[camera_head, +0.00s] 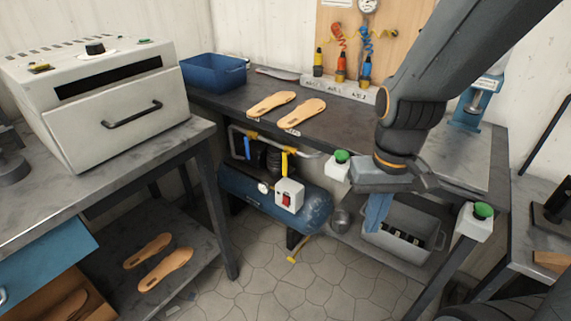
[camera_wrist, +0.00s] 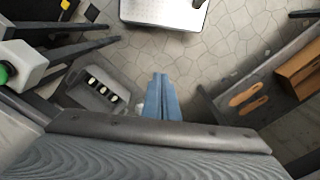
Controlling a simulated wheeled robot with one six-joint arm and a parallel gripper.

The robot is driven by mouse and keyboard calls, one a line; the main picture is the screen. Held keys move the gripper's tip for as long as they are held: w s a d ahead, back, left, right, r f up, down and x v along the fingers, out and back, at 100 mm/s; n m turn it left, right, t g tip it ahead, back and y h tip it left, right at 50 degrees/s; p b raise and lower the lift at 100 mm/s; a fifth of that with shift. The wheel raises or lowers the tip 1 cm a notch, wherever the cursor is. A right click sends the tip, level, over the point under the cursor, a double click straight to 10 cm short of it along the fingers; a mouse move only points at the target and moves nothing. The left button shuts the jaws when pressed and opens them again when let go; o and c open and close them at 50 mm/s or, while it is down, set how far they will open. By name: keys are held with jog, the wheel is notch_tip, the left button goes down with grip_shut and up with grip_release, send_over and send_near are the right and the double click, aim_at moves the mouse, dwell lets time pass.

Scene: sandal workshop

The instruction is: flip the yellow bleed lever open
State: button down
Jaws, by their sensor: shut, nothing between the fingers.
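A blue compressor tank (camera_head: 240,196) lies under the dark bench in the head view. A yellow lever (camera_head: 285,163) stands upright at the pipe above the tank, beside a blue lever (camera_head: 247,148). Another yellow handle (camera_head: 298,250) slants out low beneath the tank, near the floor. I cannot tell for sure which yellow one is the bleed lever. My gripper (camera_head: 376,228) points down to the right of the tank, apart from both. Its blue fingers are shut and empty, also in the wrist view (camera_wrist: 160,78). I cannot make out either yellow lever in the wrist view.
A grey bin (camera_head: 375,238) sits on the low shelf beside my gripper. Green-topped white boxes (camera_head: 474,222) flank the bench front. A table with an oven (camera_head: 110,115) stands at left. Sandal soles (camera_head: 272,103) lie on the bench. Tiled floor (camera_head: 270,285) is open in front.

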jog(key=w+a+f+n+t+b, duration=0.45)
jog(key=w+a, duration=0.45)
jog(key=w, duration=0.3)
jog(key=w+a+f+n+t+b, duration=0.35)
jog(key=w+a+f, duration=0.25)
jog(key=w+a, duration=0.45)
jog(key=w+a+f+n+t+h+b, duration=0.1)
jog(key=a+f+n+t+h+b, duration=0.1)
jog(key=a+n+t+h+b, duration=0.3)
jog(key=a+n+t+b, duration=0.1)
jog(key=t, duration=0.3)
jog(key=shift+w+a+f+h, duration=0.15)
jog(key=shift+w+f+h, duration=0.25)
